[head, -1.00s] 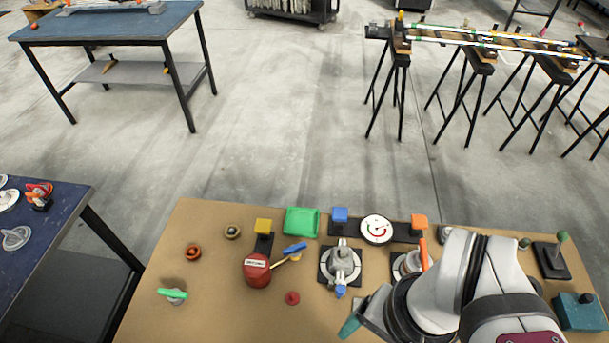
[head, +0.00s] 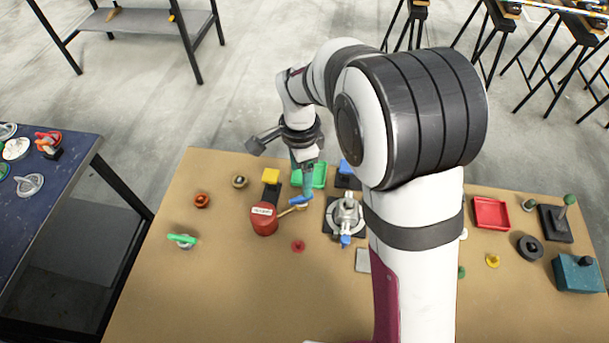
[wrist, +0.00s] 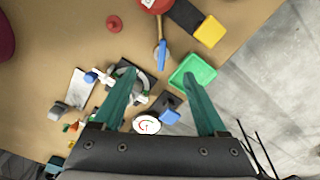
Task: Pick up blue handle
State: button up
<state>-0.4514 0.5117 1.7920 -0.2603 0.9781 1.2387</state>
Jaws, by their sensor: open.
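The blue handle (head: 301,200) sits at the end of a thin tan rod beside the red cylinder (head: 264,220). In the wrist view the blue handle (wrist: 162,55) shows in line with the gap between my teal fingertips (wrist: 159,68). My gripper (head: 307,166) is open and empty, pointing down just behind the handle in the head view, in front of the green tray (head: 319,176). Its height above the handle is hard to tell.
A grey valve (head: 345,214) with a smaller blue knob (head: 346,240) stands right of the handle. A yellow block (head: 271,176) and a blue block (head: 346,168) are close by. A small red knob (head: 298,246) lies in front. My arm hides the board's middle right.

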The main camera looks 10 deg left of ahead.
aim_at(301, 197)
jog(key=f, duration=1.1)
jog(key=shift+w+f, duration=0.1)
jog(key=shift+w, duration=0.1)
grip_shut()
